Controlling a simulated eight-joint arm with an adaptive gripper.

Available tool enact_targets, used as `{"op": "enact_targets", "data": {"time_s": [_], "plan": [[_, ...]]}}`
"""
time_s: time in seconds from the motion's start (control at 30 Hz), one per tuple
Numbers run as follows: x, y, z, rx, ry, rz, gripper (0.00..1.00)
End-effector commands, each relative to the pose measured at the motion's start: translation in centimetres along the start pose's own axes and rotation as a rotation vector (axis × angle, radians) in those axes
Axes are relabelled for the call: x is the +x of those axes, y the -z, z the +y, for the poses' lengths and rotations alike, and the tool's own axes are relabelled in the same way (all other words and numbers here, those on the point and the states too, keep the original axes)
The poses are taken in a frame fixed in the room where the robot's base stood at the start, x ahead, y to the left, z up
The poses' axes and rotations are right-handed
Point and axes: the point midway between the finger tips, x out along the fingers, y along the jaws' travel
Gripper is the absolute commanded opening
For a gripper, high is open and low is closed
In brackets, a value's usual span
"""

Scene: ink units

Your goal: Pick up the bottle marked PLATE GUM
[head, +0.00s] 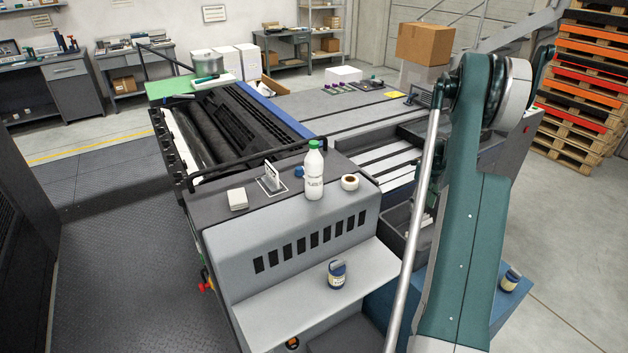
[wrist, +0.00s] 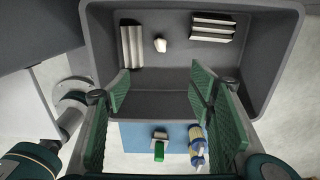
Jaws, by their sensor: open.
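A white bottle with a green cap (head: 314,175) stands upright on the dark top of the press's near end. Its dark lettering is too small to read surely. A jar with a dark blue lid (head: 337,274) stands on the light ledge below, and a similar jar (head: 511,279) stands on a blue surface at right. My gripper (wrist: 160,85) is open and empty, above a grey bin, well apart from the white bottle. In the wrist view, a green-topped object (wrist: 159,150) and a blue and yellow container (wrist: 197,148) show on the blue surface.
The grey bin (wrist: 270,60) holds ribbed pale pieces and a small white lump. Near the white bottle are a tape roll (head: 350,182), an upright card on a stand (head: 271,176) and a pale block (head: 237,199). My arm covers part of the right side.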

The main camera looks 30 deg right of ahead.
Motion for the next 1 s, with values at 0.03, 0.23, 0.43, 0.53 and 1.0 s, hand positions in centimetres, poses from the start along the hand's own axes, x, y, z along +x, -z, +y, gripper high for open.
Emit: {"op": "enact_targets", "data": {"time_s": [0.03, 0.23, 0.43, 0.53, 1.0], "plan": [[-2.0, 0.1, 0.1, 0.000, 0.000, 0.000, 0.54], [-10.2, 0.1, 0.1, 0.000, 0.000, 0.000, 0.54], [-19.1, 0.1, 0.2, 0.000, 0.000, 0.000, 0.54], [-23.4, 0.1, 0.2, 0.000, 0.000, 0.000, 0.54], [-38.0, 0.1, 0.3, 0.000, 0.000, 0.000, 0.54]]}}
